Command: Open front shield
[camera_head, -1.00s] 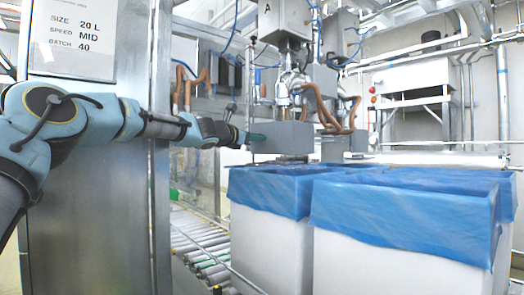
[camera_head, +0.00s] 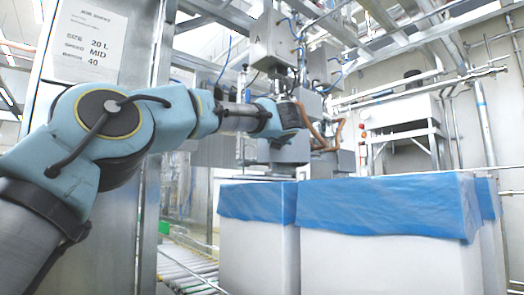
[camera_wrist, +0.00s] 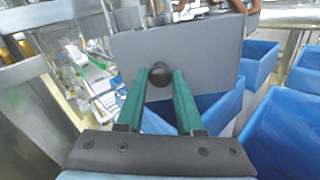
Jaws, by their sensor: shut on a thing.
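The front shield (camera_wrist: 205,55) is a flat grey panel that fills the upper middle of the wrist view. A round dark knob (camera_wrist: 159,74) sticks out from its face. My gripper (camera_wrist: 160,80) has its two green fingers on either side of the knob and is shut on it. In the head view a grey panel (camera_head: 288,152), probably the shield, shows below the end of my arm, in front of the machine. My fingers and the knob are hidden there behind my wrist.
White boxes with blue liners (camera_head: 388,207) stand close together at the right, below the arm's height. A roller conveyor (camera_head: 188,268) runs low on their left. A metal cabinet (camera_head: 100,75) with a label stands behind my arm.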

